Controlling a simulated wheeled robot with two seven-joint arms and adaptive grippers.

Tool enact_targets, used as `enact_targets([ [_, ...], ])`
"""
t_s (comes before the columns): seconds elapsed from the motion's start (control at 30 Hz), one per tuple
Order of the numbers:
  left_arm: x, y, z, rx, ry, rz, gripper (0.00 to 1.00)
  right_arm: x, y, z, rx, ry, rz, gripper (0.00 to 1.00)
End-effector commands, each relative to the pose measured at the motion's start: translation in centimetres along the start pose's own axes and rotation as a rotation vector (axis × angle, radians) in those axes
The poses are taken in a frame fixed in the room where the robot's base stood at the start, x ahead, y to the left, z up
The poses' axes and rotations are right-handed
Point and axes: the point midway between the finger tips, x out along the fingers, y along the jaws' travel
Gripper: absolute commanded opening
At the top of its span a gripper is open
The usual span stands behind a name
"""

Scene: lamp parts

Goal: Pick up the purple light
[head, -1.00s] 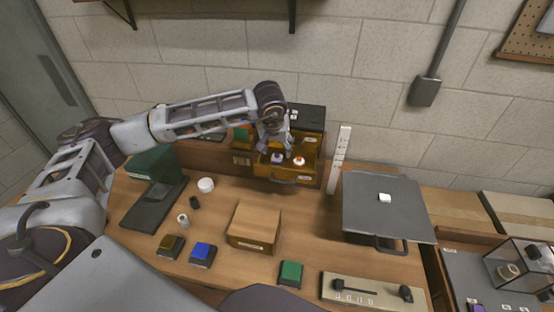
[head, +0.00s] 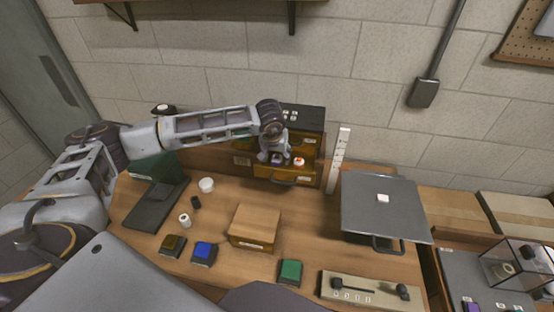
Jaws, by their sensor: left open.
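The small purple light (head: 277,159) sits in an open drawer (head: 272,173) of the cabinet at the back of the bench. An orange-and-white light (head: 298,162) sits to its right in the same drawer. My left gripper (head: 270,157) points down into the drawer from above, its fingers open around or just beside the purple light; I cannot tell which. The gripper partly hides the purple light and the left side of the drawer. My right gripper is not in view.
The dark cabinet top (head: 304,117) stands behind the gripper. A cardboard box (head: 254,226), a blue block (head: 203,254), a green block (head: 290,271) and a white cup (head: 206,184) stand on the bench. A grey lidded box (head: 383,217) is at right.

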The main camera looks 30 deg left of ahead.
Motion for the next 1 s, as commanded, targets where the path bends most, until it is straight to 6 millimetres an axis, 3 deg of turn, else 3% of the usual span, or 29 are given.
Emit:
enact_targets([
  [0.4,0.03,0.00,0.02,0.000,0.000,0.000,0.58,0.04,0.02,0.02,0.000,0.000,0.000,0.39],
  [0.77,0.01,0.00,0.01,0.000,0.000,0.000,0.13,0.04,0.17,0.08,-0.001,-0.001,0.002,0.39],
  [1.0,0.00,0.00,-0.01,0.000,0.000,0.000,0.11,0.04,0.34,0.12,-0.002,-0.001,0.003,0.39],
])
